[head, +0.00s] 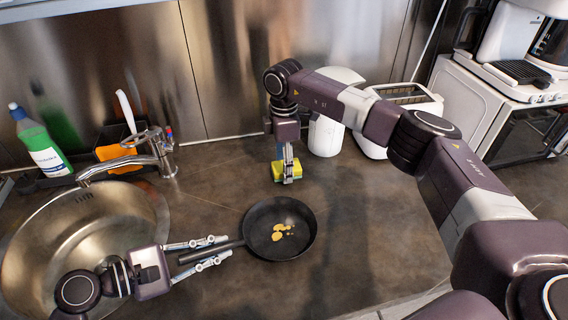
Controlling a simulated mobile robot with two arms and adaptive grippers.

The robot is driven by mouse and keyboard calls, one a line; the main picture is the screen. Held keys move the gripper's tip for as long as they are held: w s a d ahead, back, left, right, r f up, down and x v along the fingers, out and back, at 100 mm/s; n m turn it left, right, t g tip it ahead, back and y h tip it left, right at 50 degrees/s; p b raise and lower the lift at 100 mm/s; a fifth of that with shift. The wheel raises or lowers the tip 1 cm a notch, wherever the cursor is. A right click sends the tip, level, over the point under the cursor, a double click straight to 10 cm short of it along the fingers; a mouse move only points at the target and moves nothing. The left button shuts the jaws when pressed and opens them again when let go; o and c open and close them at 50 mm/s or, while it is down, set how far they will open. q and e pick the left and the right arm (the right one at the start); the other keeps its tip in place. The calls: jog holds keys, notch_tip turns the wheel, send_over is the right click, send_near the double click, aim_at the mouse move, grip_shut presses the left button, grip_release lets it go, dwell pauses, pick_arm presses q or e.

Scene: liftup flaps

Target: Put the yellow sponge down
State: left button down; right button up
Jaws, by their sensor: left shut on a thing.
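The yellow sponge (295,172), with a green layer, is at the back middle of the counter. My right gripper (287,172) reaches straight down and is shut on the sponge, its fingers covering part of it. I cannot tell whether the sponge touches the counter. My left gripper (208,252) is at the front left, shut on the handle of the black frying pan (262,216). The pan stands on the counter with several yellowish bits in it.
A steel sink (145,205) with a tap (160,150) is at left. A white canister (325,134) and toaster (408,105) stand right of the sponge. The counter (360,225) right of the pan is clear.

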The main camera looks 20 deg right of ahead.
notch_tip(320, 180, up, 12)
jog(key=shift+r, duration=0.2)
dwell(0.4)
jog(key=shift+o, duration=0.2)
jog(key=shift+o, duration=0.4)
jog(key=shift+s+d+f, duration=0.25)
jog(key=shift+d+f, duration=0.1)
jog(key=shift+f, duration=0.35)
jog(key=f, duration=1.1)
jog(key=shift+w+f, duration=0.25)
jog(key=shift+f, duration=0.15)
jog(key=c, duration=1)
jog(key=shift+r, duration=0.1)
notch_tip(320, 180, up, 10)
jog(key=shift+f, duration=0.1)
